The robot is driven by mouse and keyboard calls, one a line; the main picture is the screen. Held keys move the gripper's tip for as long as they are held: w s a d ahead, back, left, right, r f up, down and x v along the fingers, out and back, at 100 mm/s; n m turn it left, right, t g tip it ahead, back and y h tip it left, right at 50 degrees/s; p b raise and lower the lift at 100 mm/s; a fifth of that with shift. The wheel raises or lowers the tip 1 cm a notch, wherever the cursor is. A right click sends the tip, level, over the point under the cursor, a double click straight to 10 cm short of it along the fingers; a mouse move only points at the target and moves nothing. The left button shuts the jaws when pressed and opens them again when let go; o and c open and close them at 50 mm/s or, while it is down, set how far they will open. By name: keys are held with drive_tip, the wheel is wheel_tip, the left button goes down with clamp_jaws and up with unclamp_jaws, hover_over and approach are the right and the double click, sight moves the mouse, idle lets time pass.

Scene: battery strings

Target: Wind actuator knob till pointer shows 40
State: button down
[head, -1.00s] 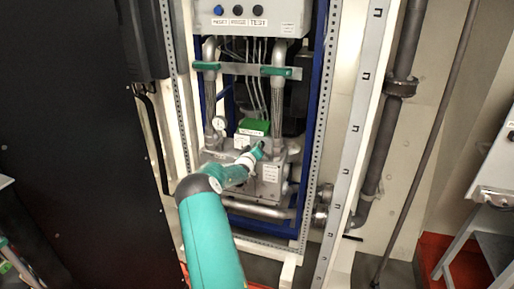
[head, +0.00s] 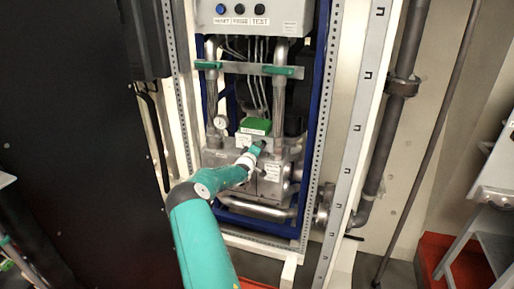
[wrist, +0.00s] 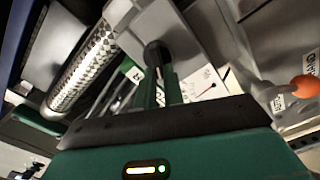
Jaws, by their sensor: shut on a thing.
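In the wrist view, a black round knob (wrist: 156,54) stands on a grey plate, and the two green fingers of my gripper (wrist: 159,88) are shut on it. A white dial (wrist: 203,86) with a thin red pointer sits just right of the fingers. Its figures are too small to read, and part of its face is hidden by my gripper. In the head view, my gripper (head: 256,148) reaches the front of the grey pipe assembly, just below the green actuator box (head: 256,126). The knob is hidden there.
An orange ball handle (wrist: 305,87) stands right of the dial. A braided pipe (wrist: 88,72) runs close on the left. A round gauge (head: 220,122) sits left of the green box. Blue frame posts (head: 317,100) and a black panel (head: 65,150) flank the work area.

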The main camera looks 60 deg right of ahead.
drive_tip(key=c, duration=1.5)
unclamp_jaws()
drive_tip(key=s+a, duration=0.2)
drive_tip(key=a, duration=1.1)
drive_tip(key=shift+a, duration=0.3)
